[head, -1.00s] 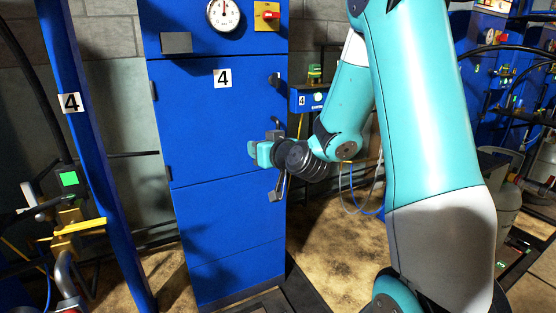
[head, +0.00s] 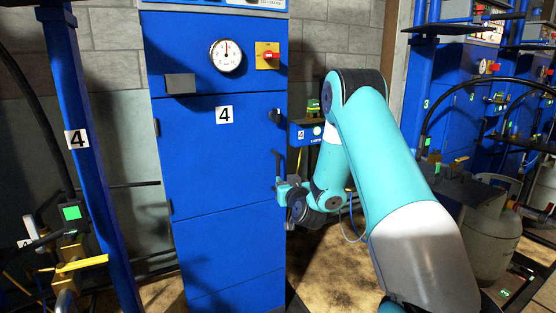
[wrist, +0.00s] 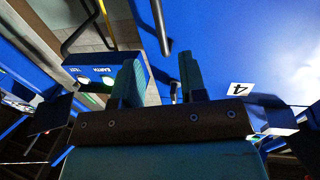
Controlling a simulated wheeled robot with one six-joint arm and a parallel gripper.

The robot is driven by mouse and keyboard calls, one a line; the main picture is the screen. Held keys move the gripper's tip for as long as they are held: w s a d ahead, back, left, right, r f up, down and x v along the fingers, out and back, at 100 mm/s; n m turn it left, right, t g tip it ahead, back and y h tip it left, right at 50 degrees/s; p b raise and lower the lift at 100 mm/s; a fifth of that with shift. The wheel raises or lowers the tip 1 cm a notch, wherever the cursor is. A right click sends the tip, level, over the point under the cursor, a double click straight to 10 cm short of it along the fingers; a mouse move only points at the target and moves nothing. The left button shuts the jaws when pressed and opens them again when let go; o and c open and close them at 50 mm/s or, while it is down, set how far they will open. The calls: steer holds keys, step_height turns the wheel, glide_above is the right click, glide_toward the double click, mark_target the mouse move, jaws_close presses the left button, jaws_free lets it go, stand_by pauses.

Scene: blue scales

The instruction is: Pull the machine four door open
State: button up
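The blue machine four door (head: 220,155) carries a white label with a black 4 and looks flush with the cabinet, so shut. Its dark upright handle (head: 278,162) is at the door's right edge. My gripper (head: 283,188) is at the lower part of this handle, on the door's right edge. In the wrist view the two teal fingers of my gripper (wrist: 160,75) stand apart. A dark bar, seemingly the handle (wrist: 161,28), shows beyond the gap between them. I cannot tell whether the fingers touch the handle. The handle's lower end is hidden by my gripper.
Above the door are a round gauge (head: 226,56), a red and yellow switch (head: 268,55) and a grey block (head: 180,84). A blue post (head: 85,150) stands left. A grey gas cylinder (head: 482,235) stands right. A small blue control box (head: 309,133) is beside the door.

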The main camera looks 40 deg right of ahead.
mark_target(278, 171)
steer(key=p+x, duration=0.5)
steer(key=x, duration=0.5)
steer(key=shift+w+p, duration=0.1)
steer(key=shift+p, duration=0.2)
jaws_close()
